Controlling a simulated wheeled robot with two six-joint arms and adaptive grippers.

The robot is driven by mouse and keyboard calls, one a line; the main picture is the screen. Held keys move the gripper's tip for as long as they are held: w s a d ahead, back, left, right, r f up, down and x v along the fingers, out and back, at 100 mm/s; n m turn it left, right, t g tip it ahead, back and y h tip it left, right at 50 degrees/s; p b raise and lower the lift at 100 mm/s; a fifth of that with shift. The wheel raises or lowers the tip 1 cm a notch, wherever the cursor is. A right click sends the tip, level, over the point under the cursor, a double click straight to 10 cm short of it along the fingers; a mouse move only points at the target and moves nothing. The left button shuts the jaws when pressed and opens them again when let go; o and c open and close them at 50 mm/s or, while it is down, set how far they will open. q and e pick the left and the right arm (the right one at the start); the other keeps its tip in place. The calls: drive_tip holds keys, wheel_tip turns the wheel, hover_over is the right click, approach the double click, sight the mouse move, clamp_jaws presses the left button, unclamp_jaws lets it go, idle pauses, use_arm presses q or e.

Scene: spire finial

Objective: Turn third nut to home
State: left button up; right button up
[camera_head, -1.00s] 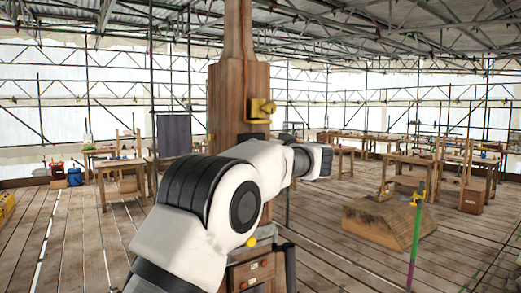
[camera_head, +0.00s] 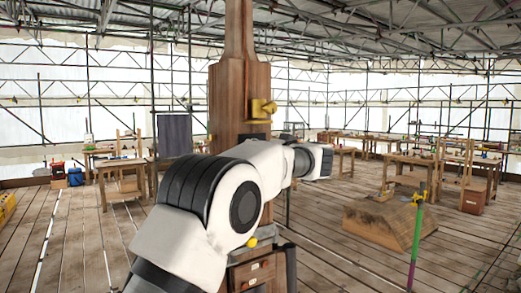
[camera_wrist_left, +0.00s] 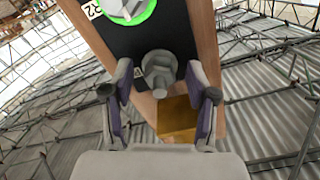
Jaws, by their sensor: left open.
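In the left wrist view, a grey nut (camera_wrist_left: 160,72) sits on a black plate (camera_wrist_left: 148,32) on the wooden spire. My left gripper (camera_wrist_left: 160,95) is open, with one finger on each side of the view below this nut; contact cannot be told. A larger pale nut (camera_wrist_left: 127,8) with a green ring around it is cut off at the top edge, beside a label ending in R2. In the head view, the wooden spire (camera_head: 226,98) stands upright behind my left arm, which hides part of it. My right gripper does not show.
A brass fitting (camera_head: 262,109) sticks out from the spire's face; a brass block (camera_wrist_left: 177,118) shows near the nut. A wooden block (camera_head: 385,222) and a green and purple post (camera_head: 416,225) stand at right. Workbenches line the back; floorboards at left are mostly clear.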

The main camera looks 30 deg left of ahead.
use_arm(q)
drive_tip(key=v, duration=1.1)
drive_tip(key=shift+s+d, duration=0.15)
drive_tip(key=shift+d, duration=0.2)
drive_tip(key=shift+f, duration=0.1)
